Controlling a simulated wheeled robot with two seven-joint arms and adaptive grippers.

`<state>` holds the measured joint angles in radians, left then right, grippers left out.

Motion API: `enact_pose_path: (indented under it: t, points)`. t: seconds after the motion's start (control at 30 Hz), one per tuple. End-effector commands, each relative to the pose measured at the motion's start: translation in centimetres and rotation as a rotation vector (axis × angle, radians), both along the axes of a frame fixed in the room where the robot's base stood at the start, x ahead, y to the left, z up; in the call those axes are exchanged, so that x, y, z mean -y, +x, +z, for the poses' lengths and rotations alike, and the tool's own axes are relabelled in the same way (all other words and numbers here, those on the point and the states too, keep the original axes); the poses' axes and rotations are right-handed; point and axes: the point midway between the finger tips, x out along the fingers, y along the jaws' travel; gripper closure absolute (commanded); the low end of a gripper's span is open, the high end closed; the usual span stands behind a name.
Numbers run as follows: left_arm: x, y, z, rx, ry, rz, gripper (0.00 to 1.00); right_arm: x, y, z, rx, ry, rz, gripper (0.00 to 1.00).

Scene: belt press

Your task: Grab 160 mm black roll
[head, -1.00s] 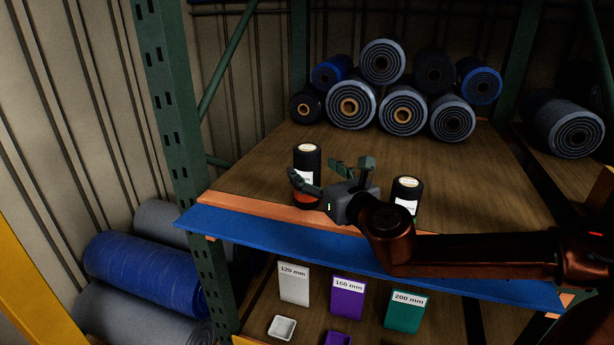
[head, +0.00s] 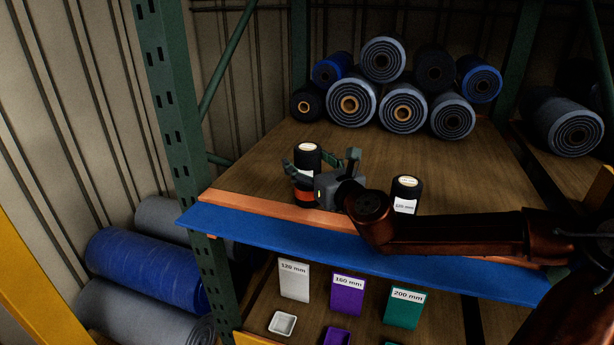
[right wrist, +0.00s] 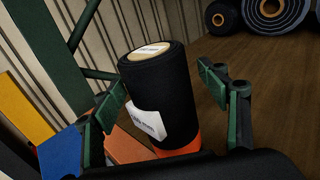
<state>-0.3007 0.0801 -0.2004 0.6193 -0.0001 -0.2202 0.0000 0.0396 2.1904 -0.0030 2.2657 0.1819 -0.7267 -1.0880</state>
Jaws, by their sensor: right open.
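A black roll (head: 308,155) with a white label and an orange band at its base stands upright near the shelf's front edge. My right gripper (head: 322,164) is open, with one finger on each side of this roll in the head view. In the right wrist view the roll (right wrist: 165,95) stands between the spread fingers of the gripper (right wrist: 161,92), with gaps showing on both sides. A shorter black roll (head: 407,187) stands to the right, behind my arm; its label seems to read 120 mm. My left gripper is not in view.
Large blue, grey and black rolls (head: 403,107) are stacked at the back of the wooden shelf (head: 365,150). A blue front edge (head: 270,230) runs along it. Below are signs for 120 mm (head: 294,282), 160 mm (head: 347,294) and 200 mm (head: 404,308). A green post (head: 170,100) stands left.

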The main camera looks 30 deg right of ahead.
Motion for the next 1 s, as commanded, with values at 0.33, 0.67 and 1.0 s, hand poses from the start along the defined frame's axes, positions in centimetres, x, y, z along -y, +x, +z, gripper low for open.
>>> enact_pose_path:
  t: [0.33,0.67,1.0]
  points:
    - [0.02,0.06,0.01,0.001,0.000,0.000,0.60,-0.03,0.03,0.00,0.000,0.000,0.001,0.38]
    - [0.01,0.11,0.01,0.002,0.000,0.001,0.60,-0.03,0.03,-0.01,0.000,0.000,0.001,0.61]
    - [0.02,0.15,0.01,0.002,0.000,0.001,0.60,-0.02,0.02,-0.01,0.000,0.000,0.001,0.84]
